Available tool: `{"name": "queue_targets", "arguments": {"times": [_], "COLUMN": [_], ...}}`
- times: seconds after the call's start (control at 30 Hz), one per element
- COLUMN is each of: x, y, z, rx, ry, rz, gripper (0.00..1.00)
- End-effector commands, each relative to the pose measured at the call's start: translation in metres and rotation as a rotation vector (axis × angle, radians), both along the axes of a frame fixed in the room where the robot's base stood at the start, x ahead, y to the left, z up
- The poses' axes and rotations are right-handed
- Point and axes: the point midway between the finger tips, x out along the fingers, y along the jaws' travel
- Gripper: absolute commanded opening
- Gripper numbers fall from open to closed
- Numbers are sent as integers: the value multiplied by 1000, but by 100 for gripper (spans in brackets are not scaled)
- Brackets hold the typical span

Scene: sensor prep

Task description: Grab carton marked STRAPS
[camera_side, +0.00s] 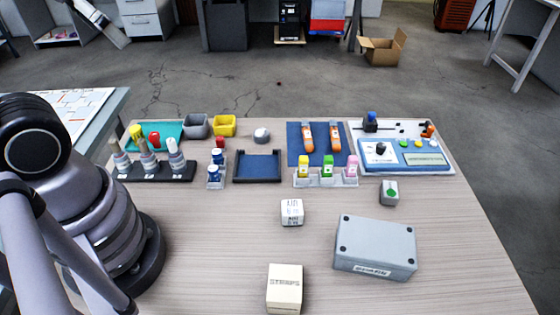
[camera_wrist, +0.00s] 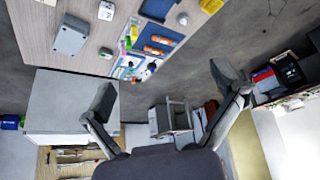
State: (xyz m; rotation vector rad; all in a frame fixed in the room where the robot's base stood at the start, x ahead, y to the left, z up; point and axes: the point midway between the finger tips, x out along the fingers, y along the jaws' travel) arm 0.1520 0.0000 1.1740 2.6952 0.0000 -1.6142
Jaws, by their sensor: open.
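The carton marked STRAPS (camera_side: 285,289) is a cream box with dark lettering on its upper face. It stands on the wooden table near the front edge, in the bottom middle of the side view. I cannot make it out for certain in the wrist view. My gripper (camera_wrist: 165,88) shows in the wrist view with its two dark fingers spread wide and nothing between them. It points over the table's edge and the floor, away from the carton. In the side view I cannot clearly make out my gripper.
A grey lidded box (camera_side: 375,246) lies right of the carton. A small white carton with lettering (camera_side: 292,212) and a green-marked cube (camera_side: 389,192) stand farther back. Bottle racks, trays and a blue-white instrument panel (camera_side: 402,153) line the back. Bare tabletop surrounds the STRAPS carton.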

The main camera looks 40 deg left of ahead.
Motion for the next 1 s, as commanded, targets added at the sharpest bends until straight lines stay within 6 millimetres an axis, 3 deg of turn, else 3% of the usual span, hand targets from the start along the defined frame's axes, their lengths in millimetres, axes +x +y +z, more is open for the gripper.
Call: {"name": "queue_targets", "arguments": {"times": [0.33, 0.57, 0.77, 1.0], "x": [4, 45, 93, 139], "y": [-2, -29, -68, -119], "z": [0, -15, -49, -117], "rx": [-12, -140, -280, -415], "ry": [23, 268, 567, 925], "rz": [1, 27, 86, 193], "gripper": [96, 96, 96, 96]}}
